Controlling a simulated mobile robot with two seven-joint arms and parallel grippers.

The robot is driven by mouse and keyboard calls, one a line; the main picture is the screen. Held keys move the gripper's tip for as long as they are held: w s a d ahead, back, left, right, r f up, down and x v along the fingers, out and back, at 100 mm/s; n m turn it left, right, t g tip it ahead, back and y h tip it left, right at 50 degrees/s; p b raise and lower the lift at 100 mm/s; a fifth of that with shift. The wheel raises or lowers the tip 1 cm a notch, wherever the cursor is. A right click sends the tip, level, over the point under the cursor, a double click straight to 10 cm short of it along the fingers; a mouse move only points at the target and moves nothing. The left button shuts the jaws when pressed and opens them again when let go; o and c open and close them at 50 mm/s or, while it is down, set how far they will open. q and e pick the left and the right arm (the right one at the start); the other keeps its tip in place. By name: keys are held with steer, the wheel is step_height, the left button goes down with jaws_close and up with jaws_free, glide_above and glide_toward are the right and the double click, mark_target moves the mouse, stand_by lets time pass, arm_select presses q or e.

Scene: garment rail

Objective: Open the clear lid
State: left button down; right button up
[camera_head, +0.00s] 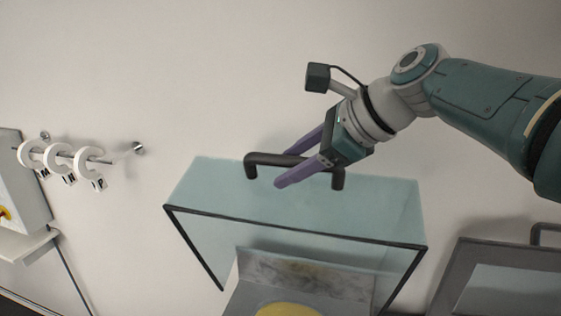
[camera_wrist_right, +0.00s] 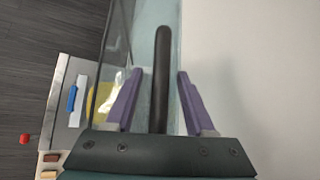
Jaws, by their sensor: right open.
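The clear lid (camera_head: 390,205) is a pale blue-green see-through cover with dark edges, in the middle of the head view. Its dark bar handle (camera_head: 250,160) stands on its upper face near the wall. My right gripper (camera_head: 292,165) is at the handle, with its purple fingers on either side of the bar. In the right wrist view, the handle (camera_wrist_right: 161,80) runs between the two open fingers, with a gap on both sides. My left gripper is not in view.
Through the lid a grey box (camera_head: 310,275) with a yellow round part shows. A wall rail (camera_head: 65,153) with several white size rings is at left. A dark-framed panel (camera_head: 500,275) stands at lower right. A red object (camera_wrist_right: 25,138) lies on the floor.

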steer(key=shift+r, duration=0.1)
steer(key=shift+s+d+r+p, duration=0.2)
steer(key=shift+d+r+p, duration=0.1)
steer(key=shift+d+r, duration=0.1)
steer(key=b+v, duration=0.1)
steer(key=v, duration=0.7)
steer(key=shift+s+d+r, duration=0.15)
steer(key=shift+s, duration=0.15)
steer(key=s+f+n, duration=0.1)
steer(key=f, duration=0.1)
steer(key=s+d+f+n+h, duration=0.1)
steer(key=f, duration=0.1)
steer(key=s+d+f+n+h, duration=0.1)
steer(key=s, duration=0.1)
steer(key=shift+d+f+g+p, duration=0.1)
steer(key=shift+f+g+p, duration=0.2)
steer(key=shift+f, duration=0.1)
steer(key=s+d+f+n+g+h+p, duration=0.1)
steer(key=s+d+f+n+h, duration=0.1)
steer(key=s+f+n, duration=0.45)
steer(key=s+d+f+n+g+h+p, duration=0.15)
steer(key=s+n, duration=0.25)
steer(key=s, duration=0.6)
steer(key=s+d+r+n+h+p, duration=0.1)
steer(key=s+d+n+h, duration=0.1)
steer(key=s+n, duration=0.6)
steer(key=s, duration=0.2)
steer(key=shift+s, duration=0.4)
